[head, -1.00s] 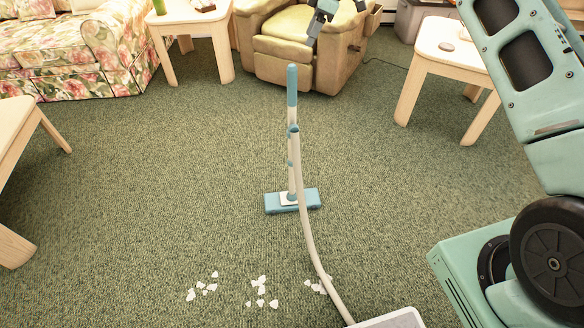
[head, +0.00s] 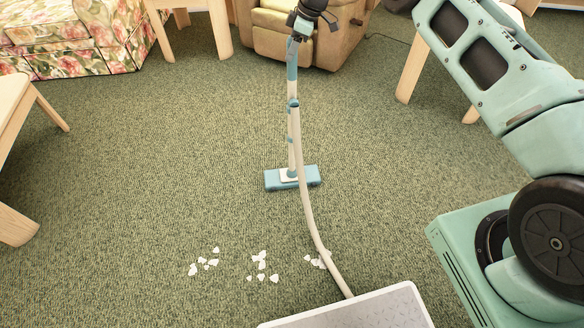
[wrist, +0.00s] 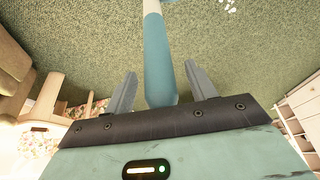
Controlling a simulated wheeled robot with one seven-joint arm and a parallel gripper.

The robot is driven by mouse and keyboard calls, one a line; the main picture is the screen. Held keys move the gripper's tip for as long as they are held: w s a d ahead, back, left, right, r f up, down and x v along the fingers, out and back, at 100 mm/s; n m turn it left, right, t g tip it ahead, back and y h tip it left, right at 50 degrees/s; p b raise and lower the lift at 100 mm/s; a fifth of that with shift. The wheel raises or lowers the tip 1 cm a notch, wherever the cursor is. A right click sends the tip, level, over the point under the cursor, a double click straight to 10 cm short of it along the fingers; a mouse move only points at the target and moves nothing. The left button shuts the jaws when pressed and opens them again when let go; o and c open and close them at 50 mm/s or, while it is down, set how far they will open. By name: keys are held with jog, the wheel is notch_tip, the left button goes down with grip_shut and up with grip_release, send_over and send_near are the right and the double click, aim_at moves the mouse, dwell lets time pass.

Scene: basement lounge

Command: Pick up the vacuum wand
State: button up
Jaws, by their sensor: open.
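The vacuum wand (head: 292,68) stands upright on the carpet, with a blue handle at the top and a blue and white floor head (head: 292,178) at the bottom. A beige hose (head: 304,190) runs from it toward me. My gripper (head: 298,34) is at the top of the wand handle in the head view. In the wrist view my gripper (wrist: 160,88) is open, with one grey finger on each side of the blue handle (wrist: 158,62). Gaps show between the handle and both fingers. The handle's end is close to the gripper's palm; whether it touches is unclear.
White scraps (head: 262,262) lie on the carpet near the hose. A pale grey box top (head: 360,309) is at the bottom edge. A tan armchair (head: 335,45) stands behind the wand, a floral sofa (head: 70,40) at upper left. Open carpet surrounds the floor head.

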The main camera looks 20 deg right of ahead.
jog(key=shift+x, duration=0.9)
jog(key=shift+c, duration=0.4)
jog(key=c, duration=1)
jog(key=shift+w+r, duration=0.1)
jog(key=shift+r, duration=0.1)
grip_shut()
jog(key=shift+r, duration=0.1)
